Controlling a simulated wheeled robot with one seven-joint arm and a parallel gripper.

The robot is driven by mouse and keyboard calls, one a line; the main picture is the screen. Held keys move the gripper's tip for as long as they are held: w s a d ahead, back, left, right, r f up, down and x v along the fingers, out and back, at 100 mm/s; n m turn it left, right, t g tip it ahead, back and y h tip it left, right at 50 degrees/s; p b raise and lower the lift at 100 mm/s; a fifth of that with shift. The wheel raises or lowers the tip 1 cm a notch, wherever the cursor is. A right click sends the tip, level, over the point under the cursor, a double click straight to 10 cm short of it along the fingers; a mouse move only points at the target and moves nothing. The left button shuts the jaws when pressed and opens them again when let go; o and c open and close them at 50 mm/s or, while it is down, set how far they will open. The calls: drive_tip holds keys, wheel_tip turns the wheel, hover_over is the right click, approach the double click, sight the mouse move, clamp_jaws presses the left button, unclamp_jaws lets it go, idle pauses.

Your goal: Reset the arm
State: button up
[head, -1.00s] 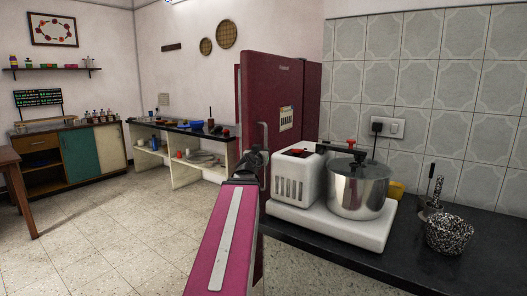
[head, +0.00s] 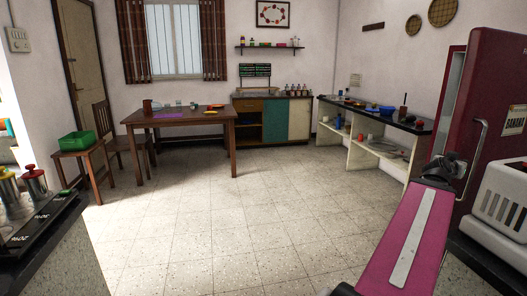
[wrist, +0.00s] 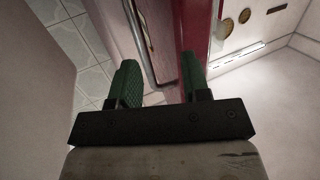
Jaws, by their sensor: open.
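My gripper (wrist: 158,75) shows in the wrist view with its two green fingers apart and nothing between them. The red fridge (wrist: 194,50) with its long handle lies beyond the fingers; I cannot tell how near they are to it. In the head view my pink arm reaches up from the lower right toward the fridge (head: 492,125), and its dark far end overlaps the fridge's left side. The fingers cannot be made out there.
A white appliance (head: 499,205) stands at the right edge. A dark counter with metal containers (head: 35,184) is at left. A wooden table (head: 180,118), chair (head: 115,140), stool with green basket (head: 77,141) and shelf unit (head: 372,140) stand farther back. The tiled floor between is clear.

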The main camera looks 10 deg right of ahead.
drive_tip(key=w+a+f+n+g+y, duration=0.1)
drive_tip(key=w+a+f+n+y, duration=0.15)
drive_tip(key=w+a+f, duration=0.45)
drive_tip(key=w+a+f+n+g+y, duration=0.1)
drive_tip(key=w+a+f+y, duration=0.25)
drive_tip(key=a+f, duration=0.7)
drive_tip(key=w+a+f+n+y, duration=0.25)
drive_tip(key=w+a+f, duration=0.25)
drive_tip(key=a+f, duration=0.4)
drive_tip(key=s+a+f+n+g+y, duration=0.2)
drive_tip(key=a+f, duration=0.2)
drive_tip(key=a, duration=0.6)
drive_tip(key=s+a+f+n+g+y, duration=0.2)
drive_tip(key=a+f, duration=0.3)
drive_tip(key=a, duration=0.5)
drive_tip(key=s+a+f+n+g+y, duration=0.2)
drive_tip(key=a+f, duration=0.3)
drive_tip(key=a, duration=0.5)
drive_tip(key=shift+s+a+f, duration=0.15)
drive_tip(key=shift+s+a, duration=0.05)
drive_tip(key=shift+s+y, duration=0.1)
drive_tip(key=shift+y, duration=0.15)
